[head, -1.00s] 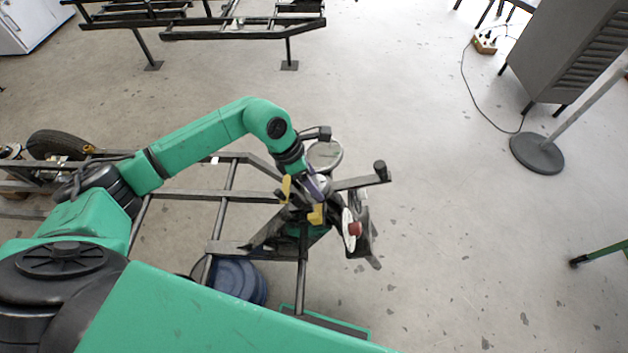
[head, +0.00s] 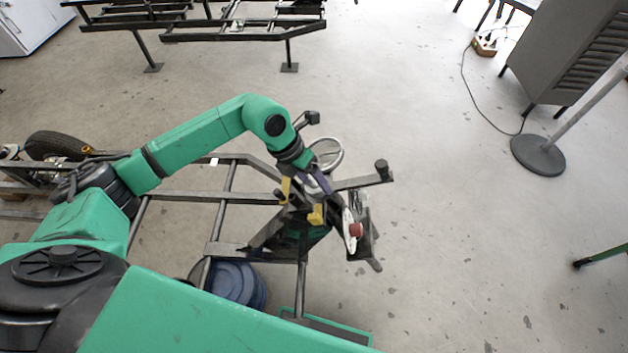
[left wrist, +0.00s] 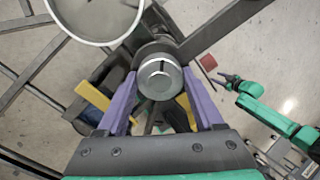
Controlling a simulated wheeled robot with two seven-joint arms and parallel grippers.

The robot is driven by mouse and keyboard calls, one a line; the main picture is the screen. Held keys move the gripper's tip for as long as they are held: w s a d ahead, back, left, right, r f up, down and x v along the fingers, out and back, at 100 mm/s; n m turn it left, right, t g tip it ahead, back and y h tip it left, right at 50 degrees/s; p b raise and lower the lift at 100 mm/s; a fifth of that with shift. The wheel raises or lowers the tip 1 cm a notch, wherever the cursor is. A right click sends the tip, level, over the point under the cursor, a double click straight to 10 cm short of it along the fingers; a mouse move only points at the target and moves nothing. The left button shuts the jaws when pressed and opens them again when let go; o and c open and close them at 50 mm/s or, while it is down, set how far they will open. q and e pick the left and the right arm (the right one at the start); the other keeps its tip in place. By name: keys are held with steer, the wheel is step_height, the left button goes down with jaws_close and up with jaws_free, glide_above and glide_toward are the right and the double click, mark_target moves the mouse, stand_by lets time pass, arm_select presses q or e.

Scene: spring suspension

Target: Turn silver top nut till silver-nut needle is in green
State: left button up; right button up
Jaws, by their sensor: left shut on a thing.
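The silver top nut (left wrist: 160,78) shows in the left wrist view as a round metal head at the end of a dark bar. The two purple fingers of my left gripper (left wrist: 161,90) stand on either side of it, shut on it. In the head view my left gripper (head: 318,187) is on the suspension at the frame's end, and hides the nut. A round silver-rimmed gauge (head: 327,154) is just beyond it; its pale face is at the top left of the left wrist view (left wrist: 97,14), with no needle or green readable. My right gripper (left wrist: 232,82) is small there, its jaws unclear.
A red knob (head: 355,230) on a white disc is close to the right of my left gripper. A dark bar with an upright post (head: 381,169) juts out to the right. A blue round container (head: 238,282) is under the frame.

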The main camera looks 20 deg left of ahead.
arm_select(q)
steer(key=shift+w+r+n, duration=0.1)
steer(key=shift+r+n, duration=0.05)
steer(key=shift+n, duration=0.25)
steer(key=o, duration=1.4)
steer(key=b+v, duration=0.3)
steer(key=v, duration=1.1)
steer(key=shift+a+r, duration=0.2)
